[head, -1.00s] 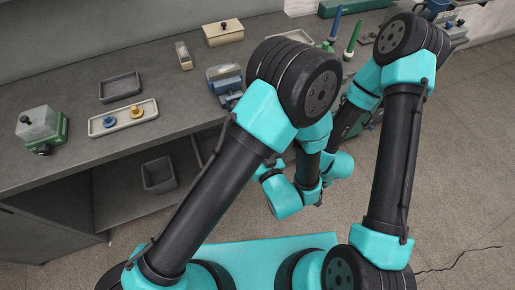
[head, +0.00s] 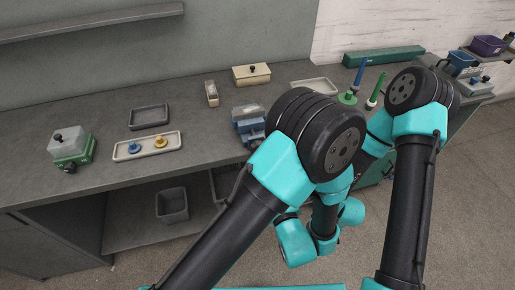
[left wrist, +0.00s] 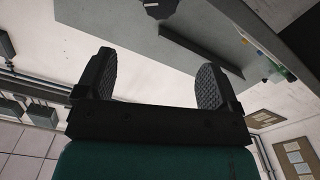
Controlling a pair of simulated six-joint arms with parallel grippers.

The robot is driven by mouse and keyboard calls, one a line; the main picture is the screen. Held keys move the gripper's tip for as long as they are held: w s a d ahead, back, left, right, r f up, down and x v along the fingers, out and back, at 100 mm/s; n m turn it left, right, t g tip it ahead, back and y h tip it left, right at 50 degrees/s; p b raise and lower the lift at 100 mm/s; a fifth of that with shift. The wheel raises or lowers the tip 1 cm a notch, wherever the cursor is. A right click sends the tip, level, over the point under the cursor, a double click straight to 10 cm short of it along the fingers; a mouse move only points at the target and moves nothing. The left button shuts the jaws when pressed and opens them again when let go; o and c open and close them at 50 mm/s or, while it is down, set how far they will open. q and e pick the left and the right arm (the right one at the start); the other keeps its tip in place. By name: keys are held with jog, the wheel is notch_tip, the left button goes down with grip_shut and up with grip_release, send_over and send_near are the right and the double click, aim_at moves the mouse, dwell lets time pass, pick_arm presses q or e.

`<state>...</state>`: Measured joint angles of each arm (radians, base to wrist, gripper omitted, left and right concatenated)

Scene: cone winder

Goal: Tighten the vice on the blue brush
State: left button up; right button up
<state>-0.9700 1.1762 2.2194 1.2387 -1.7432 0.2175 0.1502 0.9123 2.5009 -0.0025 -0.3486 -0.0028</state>
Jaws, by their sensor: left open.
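A slim blue upright handle (head: 360,74), perhaps the blue brush, stands at the back right of the bench in the head view. A slim green one (head: 375,91) leans beside it. I cannot make out a vice clamped on the blue handle; its lower end is small and close to my arm. A blue block-like fixture with a grey top (head: 249,120) sits left of my left arm, partly hidden. My left gripper (left wrist: 155,82) is open and empty in the left wrist view, away from the bench things. My right gripper is hidden.
A green fixture (head: 73,147) and a beige tray (head: 132,151) with a blue and a yellow knob stand at left. A dark tray (head: 149,116), cream box (head: 251,75) and pale tray (head: 315,87) are farther back. A grey bin (head: 172,206) sits below.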

pick_arm(q)
jog(key=shift+w, duration=0.1)
jog(key=x, duration=1.7)
jog(key=shift+c, duration=0.3)
jog(key=c, duration=0.9)
jog(key=shift+o, duration=0.2)
jog(key=shift+m, duration=0.5)
jog(key=shift+w+d+m, duration=0.1)
jog(key=shift+m, duration=2.9)
